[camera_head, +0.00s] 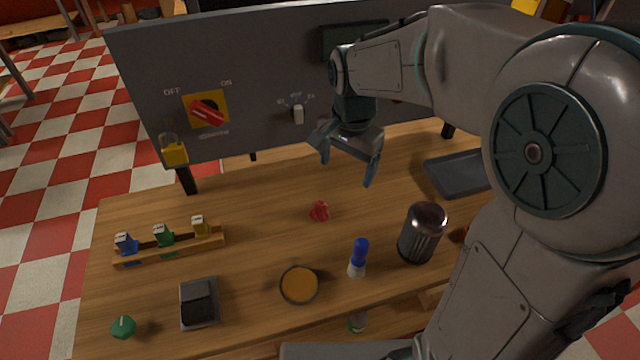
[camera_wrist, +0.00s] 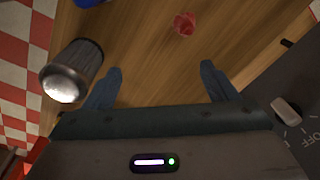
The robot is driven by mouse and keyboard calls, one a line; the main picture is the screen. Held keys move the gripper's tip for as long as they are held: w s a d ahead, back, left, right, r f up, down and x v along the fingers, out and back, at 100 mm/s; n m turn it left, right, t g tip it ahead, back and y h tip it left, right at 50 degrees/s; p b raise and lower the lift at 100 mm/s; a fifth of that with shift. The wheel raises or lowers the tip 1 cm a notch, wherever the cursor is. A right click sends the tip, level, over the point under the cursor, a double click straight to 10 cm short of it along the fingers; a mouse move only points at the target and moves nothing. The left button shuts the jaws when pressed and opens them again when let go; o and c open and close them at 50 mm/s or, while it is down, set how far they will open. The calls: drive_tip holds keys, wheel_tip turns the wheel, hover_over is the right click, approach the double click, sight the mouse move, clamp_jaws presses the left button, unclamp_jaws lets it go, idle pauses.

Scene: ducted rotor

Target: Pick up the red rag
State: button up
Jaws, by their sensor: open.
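The red rag (camera_head: 320,211) is a small crumpled piece lying on the wooden table, near its middle in the head view. It also shows in the wrist view (camera_wrist: 185,24), near the top, beyond my fingertips and between their lines. My gripper (camera_head: 346,172) is open and empty. It is above the table, behind and a little right of the rag in the head view, apart from it. Both fingers show spread in the wrist view (camera_wrist: 160,78).
A dark metal canister (camera_head: 421,233) stands right of the rag, with a blue-and-white bottle (camera_head: 358,257) and a round orange-topped dish (camera_head: 299,284) in front. A grey panel (camera_head: 250,75) rises behind. A grey tray (camera_head: 457,175) lies right. Bare table surrounds the rag.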

sight(321, 203)
drive_tip(key=w+a+f+m+g, duration=0.1)
drive_tip(key=w+a+f+m, duration=0.2)
drive_tip(key=w+a+f, duration=0.15)
drive_tip(key=f, duration=0.5)
drive_tip(key=a+f, duration=0.1)
drive_tip(key=f, duration=0.2)
drive_tip(key=shift+w+f, duration=0.15)
drive_tip(key=shift+f, duration=0.05)
drive_tip(key=shift+d+f+p, duration=0.15)
drive_tip(key=shift+f+p, duration=0.2)
drive_tip(key=shift+f, duration=1)
drive_tip(key=shift+d+f+p, duration=0.15)
drive_tip(key=shift+f+p, duration=0.15)
drive_tip(key=shift+f, duration=1)
drive_tip(key=shift+c, duration=0.3)
drive_tip(key=c, duration=1.1)
drive_tip(key=shift+o, duration=0.2)
